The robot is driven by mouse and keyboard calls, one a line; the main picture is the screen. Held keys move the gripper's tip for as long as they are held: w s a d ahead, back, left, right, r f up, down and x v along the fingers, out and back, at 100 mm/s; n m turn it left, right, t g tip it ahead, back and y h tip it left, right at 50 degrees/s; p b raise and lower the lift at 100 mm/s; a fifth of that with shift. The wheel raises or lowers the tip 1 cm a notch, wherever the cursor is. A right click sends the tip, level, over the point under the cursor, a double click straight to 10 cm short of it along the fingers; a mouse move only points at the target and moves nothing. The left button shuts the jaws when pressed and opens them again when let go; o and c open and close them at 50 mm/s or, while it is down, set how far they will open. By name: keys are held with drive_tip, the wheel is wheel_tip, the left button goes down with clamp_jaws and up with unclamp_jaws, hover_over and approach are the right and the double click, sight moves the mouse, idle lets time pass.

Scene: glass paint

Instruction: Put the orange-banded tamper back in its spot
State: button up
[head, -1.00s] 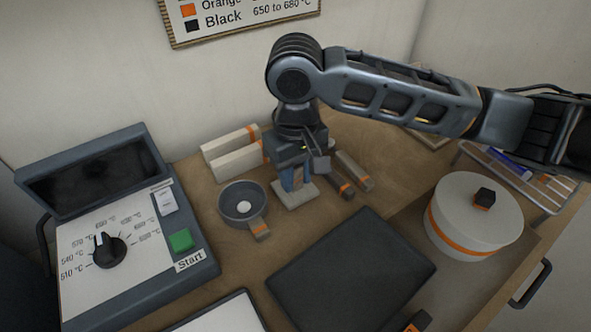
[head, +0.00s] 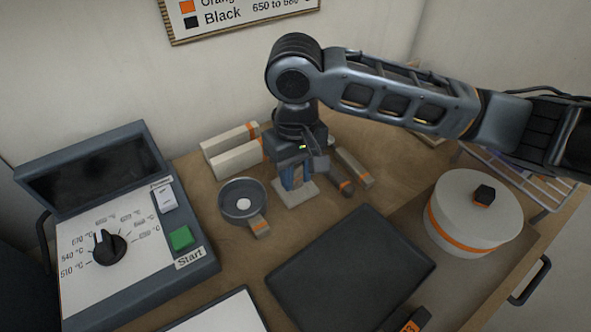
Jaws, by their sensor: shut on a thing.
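My gripper (head: 292,178) points down near the middle of the bench. Its blue fingers are shut on the tamper, whose pale, flat, square foot (head: 300,194) shows just below the fingertips, at or very near the bench top. The tamper's handle and any orange band on it are hidden by the fingers and wrist. I cannot tell whether the foot touches the wood, and no marked spot shows beneath it.
A grey sieve (head: 233,213) with an orange-banded handle lies close left. Pale orange-banded blocks (head: 236,158) stand behind. A pale bar (head: 353,165) and a dark orange-banded tool (head: 342,182) lie close right. A dark mat (head: 350,268), lidded pot (head: 470,225) and kiln controller (head: 130,250) surround them.

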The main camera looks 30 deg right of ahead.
drive_tip(key=o, duration=1)
wheel_tip(320, 180, up, 8)
drive_tip(key=shift+f, duration=0.15)
drive_tip(key=shift+s, duration=0.1)
